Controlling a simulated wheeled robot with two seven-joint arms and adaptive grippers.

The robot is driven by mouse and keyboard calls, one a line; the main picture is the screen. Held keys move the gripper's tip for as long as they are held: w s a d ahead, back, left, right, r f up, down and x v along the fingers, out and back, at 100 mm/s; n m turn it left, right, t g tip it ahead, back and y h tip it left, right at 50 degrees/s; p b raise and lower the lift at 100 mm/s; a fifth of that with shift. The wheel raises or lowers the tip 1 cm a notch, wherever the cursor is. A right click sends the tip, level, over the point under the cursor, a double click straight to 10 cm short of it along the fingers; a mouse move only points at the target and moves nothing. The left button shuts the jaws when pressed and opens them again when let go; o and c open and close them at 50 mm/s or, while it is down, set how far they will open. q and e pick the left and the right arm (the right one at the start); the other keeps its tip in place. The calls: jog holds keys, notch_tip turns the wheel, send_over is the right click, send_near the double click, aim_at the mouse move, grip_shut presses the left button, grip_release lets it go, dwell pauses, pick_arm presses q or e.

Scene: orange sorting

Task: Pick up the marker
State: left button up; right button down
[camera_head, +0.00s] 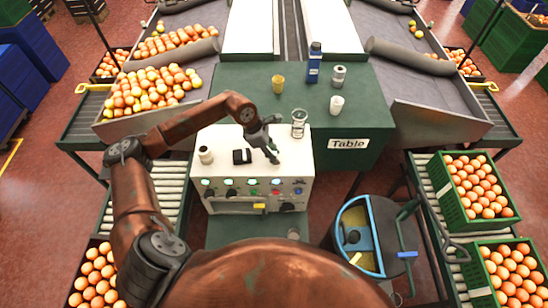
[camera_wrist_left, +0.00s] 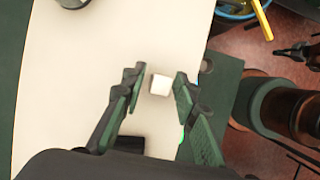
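My left gripper (camera_head: 271,152) reaches over the white top of the control box (camera_head: 225,138). In the left wrist view its two dark green fingers (camera_wrist_left: 160,91) are spread apart. A small whitish block-like object (camera_wrist_left: 160,84) shows between the fingertips, with a narrow gap on each side; it could be the marker seen end-on, but I cannot tell. In the head view it is hidden or blends with the white top. No other thing is clearly recognisable as a marker. My right gripper is not in view.
On the white top are a glass jar (camera_head: 299,120), a black object (camera_head: 242,156) and a small white bottle (camera_head: 206,154). The green table (camera_head: 240,78) behind holds a yellow cup (camera_head: 278,83), blue bottle (camera_head: 314,64), grey can (camera_head: 338,76) and white cup (camera_head: 336,104).

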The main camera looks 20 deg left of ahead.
pick_arm(q)
grip_shut()
jog(key=shift+r, duration=0.15)
